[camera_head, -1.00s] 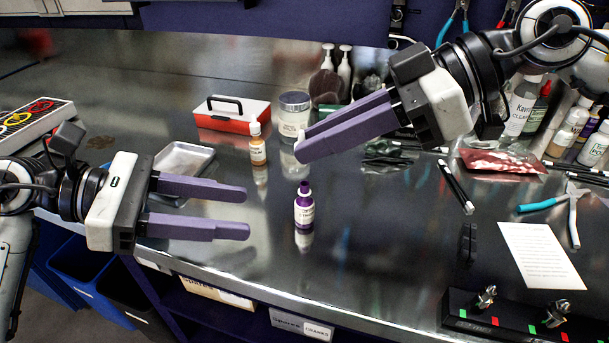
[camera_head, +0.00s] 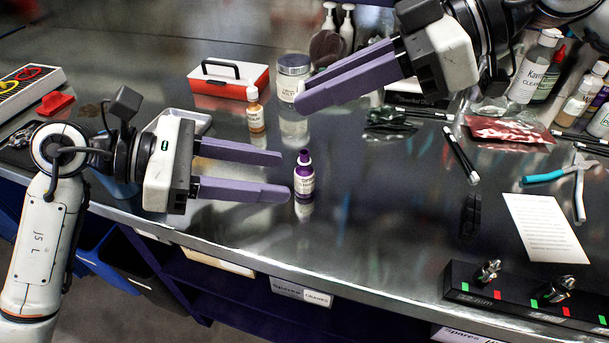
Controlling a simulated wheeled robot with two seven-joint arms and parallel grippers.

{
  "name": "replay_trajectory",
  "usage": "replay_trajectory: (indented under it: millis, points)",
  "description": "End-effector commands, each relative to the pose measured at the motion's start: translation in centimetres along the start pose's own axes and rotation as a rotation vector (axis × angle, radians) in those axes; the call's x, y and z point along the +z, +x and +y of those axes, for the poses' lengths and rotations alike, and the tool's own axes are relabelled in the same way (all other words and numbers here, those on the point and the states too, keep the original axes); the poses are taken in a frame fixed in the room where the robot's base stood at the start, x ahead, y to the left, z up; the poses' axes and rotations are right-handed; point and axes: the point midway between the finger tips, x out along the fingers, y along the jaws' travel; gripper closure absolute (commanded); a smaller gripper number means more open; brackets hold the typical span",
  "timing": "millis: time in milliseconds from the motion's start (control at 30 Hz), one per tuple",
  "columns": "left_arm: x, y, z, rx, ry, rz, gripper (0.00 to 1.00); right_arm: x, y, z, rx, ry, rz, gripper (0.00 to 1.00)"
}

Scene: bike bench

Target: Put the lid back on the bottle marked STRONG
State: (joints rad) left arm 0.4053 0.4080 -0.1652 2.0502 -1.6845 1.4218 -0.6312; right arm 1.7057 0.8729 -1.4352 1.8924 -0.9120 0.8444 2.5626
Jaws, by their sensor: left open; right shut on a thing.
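A small purple bottle (camera_head: 304,180) with a white label stands upright on the metal bench; its label is too small to read and no separate lid shows on its narrow purple top. My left gripper (camera_head: 285,176) is open, its two fingers pointing right, with the tips just left of the bottle and not around it. My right gripper (camera_head: 302,100) is up and behind the bottle, shut on a small pale thing at its fingertips, mostly hidden; I cannot tell surely that it is the lid. An amber bottle (camera_head: 256,115) with a pale cap stands further back.
A red and white box (camera_head: 228,80), a jar (camera_head: 293,78) and a metal tray (camera_head: 190,120) stand behind. Pliers (camera_head: 560,172), a paper sheet (camera_head: 545,228) and a black rack (camera_head: 520,295) lie right.

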Motion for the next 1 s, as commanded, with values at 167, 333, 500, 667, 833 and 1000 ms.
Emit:
replay_trajectory:
  millis: [167,333,500,667,833,1000]
  points:
    - [0.2,3.3,-0.1,-0.002,0.0,-0.004,0.56,0.0,0.0,0.0,0.0,0.0,0.0,1.0]
    - [0.1,5.3,0.0,-0.001,0.0,-0.002,0.56,0.0,0.0,0.0,0.0,0.0,0.0,1.0]
    - [0.0,6.1,0.0,0.0,0.0,0.0,0.56,0.0,0.0,0.0,0.0,0.0,0.0,1.0]
    - [0.0,6.2,0.0,0.001,0.001,0.0,0.56,0.0,0.0,0.0,0.0,0.0,0.0,1.0]
    - [0.0,6.2,0.0,0.001,0.001,0.0,0.64,0.0,0.0,0.0,0.0,0.0,0.0,1.0]
    - [0.0,6.2,0.0,0.001,0.001,0.0,0.93,0.0,0.0,0.0,0.0,0.0,0.0,1.0]
